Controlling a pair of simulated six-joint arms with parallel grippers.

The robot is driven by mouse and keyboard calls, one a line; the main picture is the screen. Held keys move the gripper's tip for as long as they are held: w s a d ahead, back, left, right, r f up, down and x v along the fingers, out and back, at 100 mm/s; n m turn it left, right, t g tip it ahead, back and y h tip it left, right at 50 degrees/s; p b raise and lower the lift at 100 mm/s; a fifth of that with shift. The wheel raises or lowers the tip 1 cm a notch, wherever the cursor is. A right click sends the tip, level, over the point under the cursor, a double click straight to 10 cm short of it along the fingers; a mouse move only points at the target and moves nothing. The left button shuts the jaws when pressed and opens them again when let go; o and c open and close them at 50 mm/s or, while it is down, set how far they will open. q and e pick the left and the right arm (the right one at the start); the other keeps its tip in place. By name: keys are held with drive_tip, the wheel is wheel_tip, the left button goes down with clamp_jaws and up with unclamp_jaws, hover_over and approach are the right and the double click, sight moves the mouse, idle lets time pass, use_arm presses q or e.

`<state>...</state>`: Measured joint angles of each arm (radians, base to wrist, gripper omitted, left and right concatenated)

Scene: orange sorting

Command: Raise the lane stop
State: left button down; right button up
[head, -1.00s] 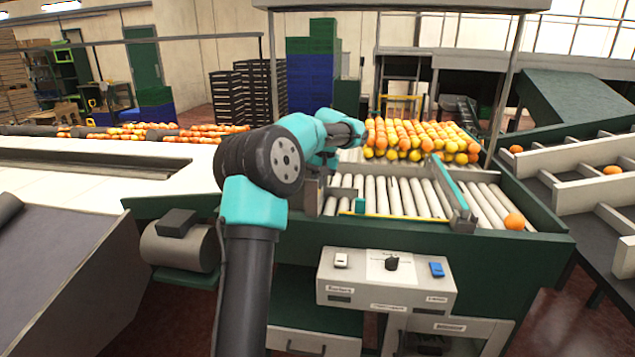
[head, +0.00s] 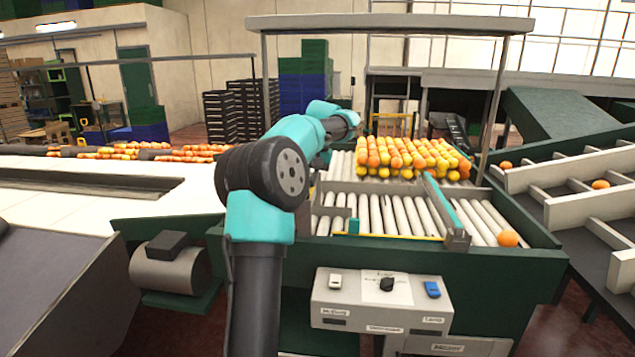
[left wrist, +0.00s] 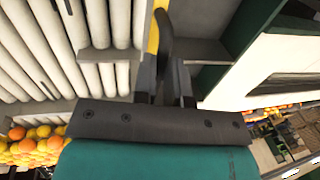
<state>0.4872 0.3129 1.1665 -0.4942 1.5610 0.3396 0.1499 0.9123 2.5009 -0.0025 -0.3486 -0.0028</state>
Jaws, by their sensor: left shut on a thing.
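My left arm stands in front of the roller table in the head view, and its gripper is hidden there behind my own arm. In the left wrist view my left gripper (left wrist: 172,85) is shut on a dark, curved lever (left wrist: 166,35) beside the rollers. I cannot tell how this lever joins the lane stop. My right gripper is in neither view.
Many oranges (head: 410,155) lie massed at the back of the rollers (head: 395,213). One loose orange (head: 508,239) sits at the front right, beyond a teal-topped divider (head: 440,200). A control box (head: 380,300) with switches and a knob is at the front. Sloping chutes (head: 560,180) stand right.

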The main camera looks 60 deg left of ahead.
use_arm(q)
drive_tip(key=c, duration=1.2)
unclamp_jaws()
drive_tip(key=shift+o, duration=0.2)
drive_tip(key=shift+r, duration=0.1)
wheel_tip(320, 180, up, 12)
drive_tip(key=w+d, duration=0.1)
drive_tip(key=shift+w+d+f, duration=0.2)
drive_tip(key=shift+w+d, duration=0.1)
drive_tip(key=shift+w, duration=0.1)
